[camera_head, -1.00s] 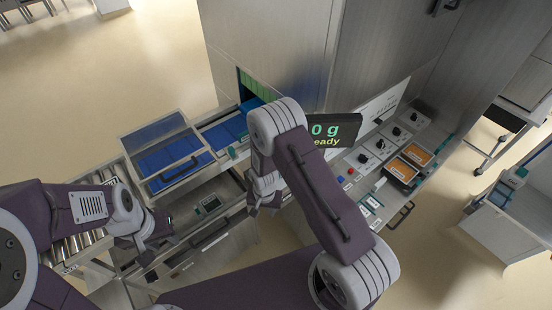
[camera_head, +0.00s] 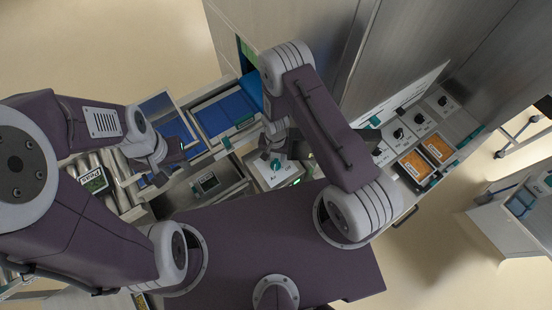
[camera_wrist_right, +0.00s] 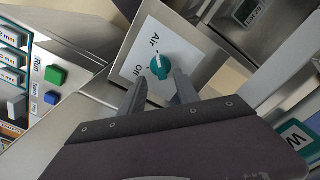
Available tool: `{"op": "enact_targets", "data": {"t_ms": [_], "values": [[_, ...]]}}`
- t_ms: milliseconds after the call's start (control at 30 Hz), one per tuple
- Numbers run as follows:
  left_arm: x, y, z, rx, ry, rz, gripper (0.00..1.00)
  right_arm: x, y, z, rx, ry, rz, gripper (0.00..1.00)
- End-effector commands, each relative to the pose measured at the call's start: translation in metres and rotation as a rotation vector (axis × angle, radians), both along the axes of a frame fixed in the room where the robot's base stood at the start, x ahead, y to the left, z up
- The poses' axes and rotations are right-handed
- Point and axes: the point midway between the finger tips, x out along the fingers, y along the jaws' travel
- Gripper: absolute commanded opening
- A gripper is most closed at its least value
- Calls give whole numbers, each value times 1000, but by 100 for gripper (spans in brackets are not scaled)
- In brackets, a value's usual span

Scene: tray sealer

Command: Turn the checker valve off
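The valve is a teal knob (camera_wrist_right: 158,66) on a white plate (camera_wrist_right: 182,50) printed "Air" and "Off". A white mark on the knob seems to point toward "Air". The knob also shows in the head view (camera_head: 276,164). My right gripper (camera_wrist_right: 159,88) is open, its two dark fingers apart with their tips just short of the knob, one on each side of it. I cannot tell whether they touch it. In the head view my right gripper (camera_head: 279,146) is just above the plate. My left gripper (camera_head: 169,158) hangs near the conveyor; its finger gap is unclear.
A green button (camera_wrist_right: 56,74) and a blue button (camera_wrist_right: 52,98) are on a panel left of the plate. A blue-lined conveyor (camera_head: 228,110) runs behind. Orange trays (camera_head: 415,165) and black knobs (camera_head: 398,133) lie to the right. A small display (camera_head: 207,182) is left of the valve.

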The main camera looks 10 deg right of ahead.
Motion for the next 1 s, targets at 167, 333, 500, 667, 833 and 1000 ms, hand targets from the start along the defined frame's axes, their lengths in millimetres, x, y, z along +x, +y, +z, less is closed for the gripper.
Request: {"op": "enact_targets", "data": {"t_ms": [167,333,500,667,833,1000], "values": [[0,0,7,0,0,0,36,0,0,-36,-1,0,1,38],[0,0,9,0,0,0,36,0,0,-57,0,-1,0,38],[0,0,9,0,0,0,36,1,0,-62,0,-1,1,38],[0,0,9,0,0,0,36,1,0,-62,0,-2,1,33],[0,0,9,0,-1,0,36,1,0,-62,0,-2,0,0],[0,0,9,0,0,0,36,1,0,-62,0,-2,4,0]]}}
